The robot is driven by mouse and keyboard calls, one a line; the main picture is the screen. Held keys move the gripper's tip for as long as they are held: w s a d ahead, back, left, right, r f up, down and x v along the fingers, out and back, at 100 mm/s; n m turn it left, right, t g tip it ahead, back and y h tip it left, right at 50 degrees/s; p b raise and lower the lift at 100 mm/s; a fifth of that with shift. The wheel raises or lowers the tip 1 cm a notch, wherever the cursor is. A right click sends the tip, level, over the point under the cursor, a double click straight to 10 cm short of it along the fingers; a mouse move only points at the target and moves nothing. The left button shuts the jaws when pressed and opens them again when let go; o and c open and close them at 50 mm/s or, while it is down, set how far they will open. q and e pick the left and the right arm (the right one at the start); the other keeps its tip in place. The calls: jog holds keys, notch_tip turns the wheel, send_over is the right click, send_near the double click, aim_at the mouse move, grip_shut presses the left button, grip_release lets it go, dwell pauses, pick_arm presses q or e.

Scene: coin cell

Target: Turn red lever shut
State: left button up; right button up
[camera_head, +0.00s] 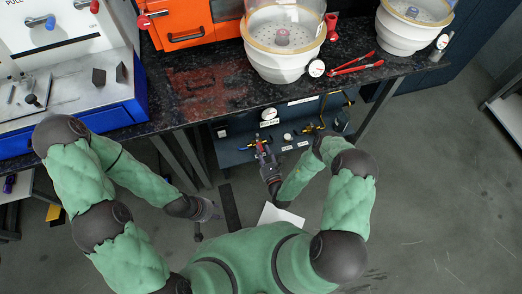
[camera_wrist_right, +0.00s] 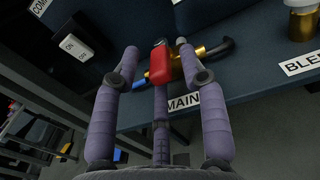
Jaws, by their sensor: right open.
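The red lever (camera_wrist_right: 160,63) is on a brass valve (camera_wrist_right: 200,54) above the MAIN label in the right wrist view. It stands between the fingers of my right gripper (camera_wrist_right: 155,58), which is open around it; whether any finger touches it I cannot tell. In the head view my right gripper (camera_head: 268,165) is at the valve panel under the table, and the lever there is too small to make out clearly. My left gripper (camera_head: 208,212) hangs below the table's left part, away from the valves; its finger opening is too small to judge.
The dark valve panel (camera_head: 235,157) sits under the speckled black table (camera_head: 205,105). A second brass valve (camera_head: 312,127) is to the right. In the right wrist view an ON/COMP switch box (camera_wrist_right: 72,45) is at left and a BLEED-type label (camera_wrist_right: 300,64) at right.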

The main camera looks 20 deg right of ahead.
jog(key=shift+w+a, duration=0.1)
jog(key=shift+w, duration=0.7)
jog(key=shift+c, duration=0.3)
grip_shut()
jog(key=shift+a+m+h+p, duration=0.2)
jog(key=shift+m+h+p, duration=0.3)
jog(key=shift+h, duration=0.1)
jog(key=shift+o, duration=0.3)
grip_release()
jog(key=shift+r, duration=0.1)
